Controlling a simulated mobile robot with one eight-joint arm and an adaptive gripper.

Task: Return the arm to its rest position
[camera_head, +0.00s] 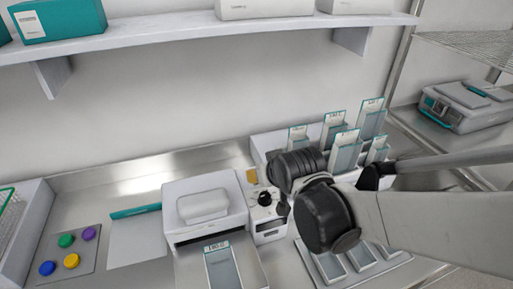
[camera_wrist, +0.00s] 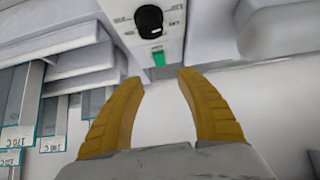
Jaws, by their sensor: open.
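My gripper (camera_wrist: 160,105) shows in the wrist view as two yellow ribbed fingers. They are apart, with nothing between them. A white control panel with a black knob (camera_wrist: 149,20) and a green switch (camera_wrist: 158,59) lies just beyond the fingertips. In the head view my arm reaches in from the right over the bench. Its dark joints hide part of the bench, and a bit of yellow finger (camera_head: 251,176) shows beside the small white device (camera_head: 267,225) with the black knob.
Labelled teal-and-clear packs (camera_head: 345,150) stand in a rack behind my arm. A white machine (camera_head: 204,208) holds another pack (camera_head: 222,266) in front. Coloured discs (camera_head: 72,261) lie on a mat at left. A shelf (camera_head: 180,32) hangs above; a grey case (camera_head: 465,105) sits right.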

